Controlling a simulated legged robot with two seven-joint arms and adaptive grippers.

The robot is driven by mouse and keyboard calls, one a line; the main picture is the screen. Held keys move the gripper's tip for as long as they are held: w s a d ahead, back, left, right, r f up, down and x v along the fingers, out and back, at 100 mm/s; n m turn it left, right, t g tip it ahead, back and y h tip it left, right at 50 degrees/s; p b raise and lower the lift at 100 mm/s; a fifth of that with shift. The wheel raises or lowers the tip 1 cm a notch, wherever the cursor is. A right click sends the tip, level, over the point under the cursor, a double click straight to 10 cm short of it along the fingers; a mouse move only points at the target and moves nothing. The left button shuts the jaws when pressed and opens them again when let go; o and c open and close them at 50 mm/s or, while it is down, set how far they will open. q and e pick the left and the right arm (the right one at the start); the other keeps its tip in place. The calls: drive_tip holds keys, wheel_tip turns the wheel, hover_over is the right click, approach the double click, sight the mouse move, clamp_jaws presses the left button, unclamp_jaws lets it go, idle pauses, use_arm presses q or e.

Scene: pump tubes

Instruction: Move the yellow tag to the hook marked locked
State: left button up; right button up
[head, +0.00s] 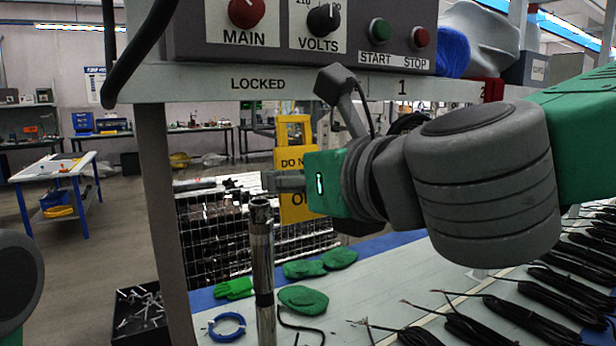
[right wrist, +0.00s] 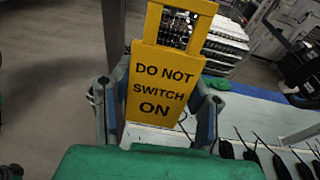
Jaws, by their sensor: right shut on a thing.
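The yellow tag (head: 295,132) hangs upright below the shelf edge in the head view, partly hidden by my right gripper. In the right wrist view the tag (right wrist: 165,82) reads "DO NOT SWITCH ON" and has a cut-out frame at its top. My right gripper (right wrist: 158,112) is shut on it, a finger at each side; it also shows in the head view (head: 283,182). The LOCKED label (head: 257,84) is on the shelf edge, above and left of the tag. No hook can be made out under that label. My left gripper is out of view.
A control box (head: 300,30) with knobs and buttons sits above the shelf edge. Labels 1 (head: 402,87) and 2 (head: 482,91) are farther right. An upright metal tube (head: 262,262) stands just below the gripper. Green cloth items (head: 303,298) and black cables (head: 535,305) lie on the bench.

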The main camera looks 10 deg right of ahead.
drive_tip(key=x, duration=0.7)
drive_tip(key=shift+w+b, duration=0.3)
drive_tip(key=shift+b, duration=0.05)
idle(0.4)
idle(0.6)
